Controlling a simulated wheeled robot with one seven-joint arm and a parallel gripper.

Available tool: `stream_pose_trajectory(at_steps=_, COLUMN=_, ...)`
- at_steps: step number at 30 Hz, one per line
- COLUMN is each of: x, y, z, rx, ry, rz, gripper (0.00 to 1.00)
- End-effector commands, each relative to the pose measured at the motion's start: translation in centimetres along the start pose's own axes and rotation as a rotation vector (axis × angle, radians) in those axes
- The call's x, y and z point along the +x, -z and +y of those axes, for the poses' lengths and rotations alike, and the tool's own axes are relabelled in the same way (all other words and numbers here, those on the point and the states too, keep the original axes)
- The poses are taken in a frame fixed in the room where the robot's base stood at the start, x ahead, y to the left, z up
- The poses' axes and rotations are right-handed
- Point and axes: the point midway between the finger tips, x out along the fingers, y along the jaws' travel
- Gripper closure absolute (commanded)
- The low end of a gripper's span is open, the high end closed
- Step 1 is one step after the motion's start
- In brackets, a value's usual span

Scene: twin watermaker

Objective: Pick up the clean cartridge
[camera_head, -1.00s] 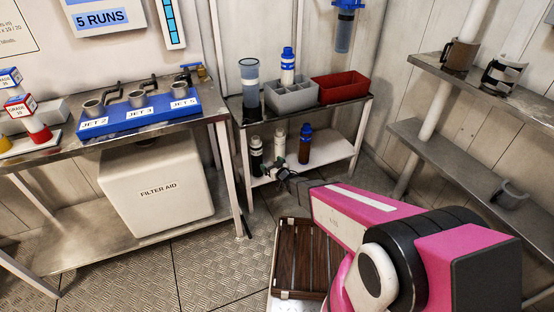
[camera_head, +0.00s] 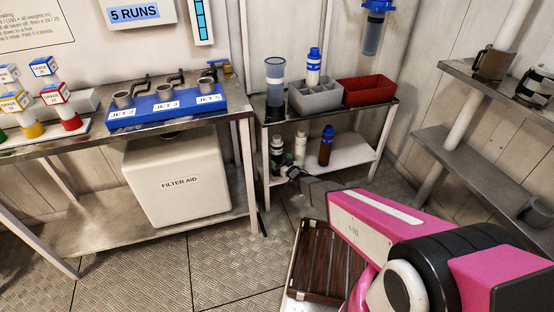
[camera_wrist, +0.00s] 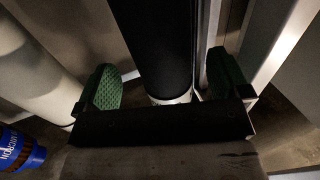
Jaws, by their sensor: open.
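On the lower shelf of the small table stand a black cylinder with white ends (camera_head: 276,147) and a white cartridge (camera_head: 300,147). No label marks either as clean. My gripper (camera_head: 288,170) is at the shelf's front edge, close to these two. In the wrist view, the open green-padded jaws (camera_wrist: 164,82) have the black cylinder (camera_wrist: 155,45) between them, with gaps visible on both sides. A white cylinder (camera_wrist: 28,65) stands outside the left jaw.
A brown bottle with a blue cap (camera_head: 326,146) stands right of the cartridges; a blue-labelled end (camera_wrist: 20,150) shows at the wrist view's lower left. On top are a clear housing (camera_head: 275,85), a grey box (camera_head: 315,103) and a red bin (camera_head: 366,92). A slatted crate (camera_head: 325,265) lies below.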

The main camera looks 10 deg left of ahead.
Motion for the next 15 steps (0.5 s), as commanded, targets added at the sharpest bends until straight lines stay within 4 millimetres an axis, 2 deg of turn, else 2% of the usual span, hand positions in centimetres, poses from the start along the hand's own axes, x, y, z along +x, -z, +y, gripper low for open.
stream_pose_trajectory(at_steps=1, x=1.0, y=-0.1, z=-0.1, rx=0.0, ry=0.001, rz=0.001, gripper=0.06)
stream_pose_trajectory(at_steps=6, x=3.2, y=-0.2, z=-0.2, rx=0.0, ry=-0.001, rz=-0.001, gripper=0.06)
stream_pose_trajectory(at_steps=14, x=3.5, y=-0.1, z=-0.2, rx=0.0, ry=-0.001, rz=-0.001, gripper=0.06)
stream_pose_trajectory(at_steps=15, x=3.5, y=-0.1, z=-0.2, rx=0.0, ry=-0.001, rz=-0.001, gripper=0.15)
